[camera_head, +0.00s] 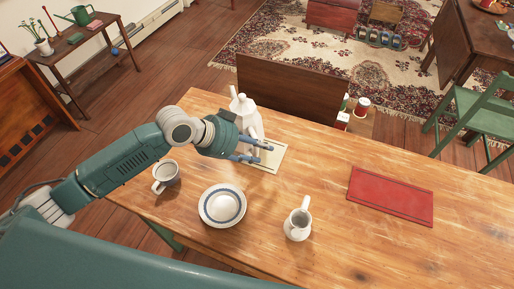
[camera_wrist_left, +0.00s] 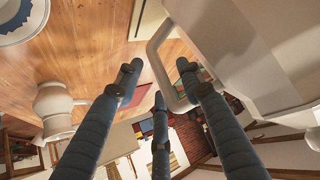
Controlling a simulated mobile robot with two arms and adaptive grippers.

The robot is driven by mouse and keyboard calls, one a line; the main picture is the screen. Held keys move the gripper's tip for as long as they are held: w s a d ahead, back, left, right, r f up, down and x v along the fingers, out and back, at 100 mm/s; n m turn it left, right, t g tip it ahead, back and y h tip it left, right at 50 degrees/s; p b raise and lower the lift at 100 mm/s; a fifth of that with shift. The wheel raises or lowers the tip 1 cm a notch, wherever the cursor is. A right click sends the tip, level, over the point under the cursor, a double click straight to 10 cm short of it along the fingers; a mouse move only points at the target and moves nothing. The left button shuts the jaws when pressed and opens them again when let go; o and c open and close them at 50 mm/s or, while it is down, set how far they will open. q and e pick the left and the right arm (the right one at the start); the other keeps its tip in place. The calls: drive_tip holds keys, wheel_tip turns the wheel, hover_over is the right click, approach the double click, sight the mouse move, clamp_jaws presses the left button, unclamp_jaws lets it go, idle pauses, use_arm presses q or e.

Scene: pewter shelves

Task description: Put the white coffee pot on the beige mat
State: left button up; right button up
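The white coffee pot (camera_head: 242,104) stands upright at the far edge of the wooden table, at the left part of the beige mat (camera_head: 271,161). Its foot is partly hidden by my left gripper (camera_head: 257,152), so I cannot tell if all of it is on the mat. In the left wrist view the pot (camera_wrist_left: 235,45) fills the right side. Its handle loop reaches in between the spread fingers of my left gripper (camera_wrist_left: 160,80). The fingers are apart and do not look closed on the handle. My right gripper is not in view.
A white mug (camera_head: 166,176), a blue-rimmed plate stack (camera_head: 222,205) and a white jug (camera_head: 298,224) stand nearer on the table. A red mat (camera_head: 391,196) lies at the right. A dark wooden panel (camera_head: 290,88) rises behind the table. The table's right part is mostly clear.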

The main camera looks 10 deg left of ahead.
use_arm(q)
drive_tip(key=b+v, duration=0.1)
drive_tip(key=v, duration=1.1)
drive_tip(key=shift+f, duration=0.1)
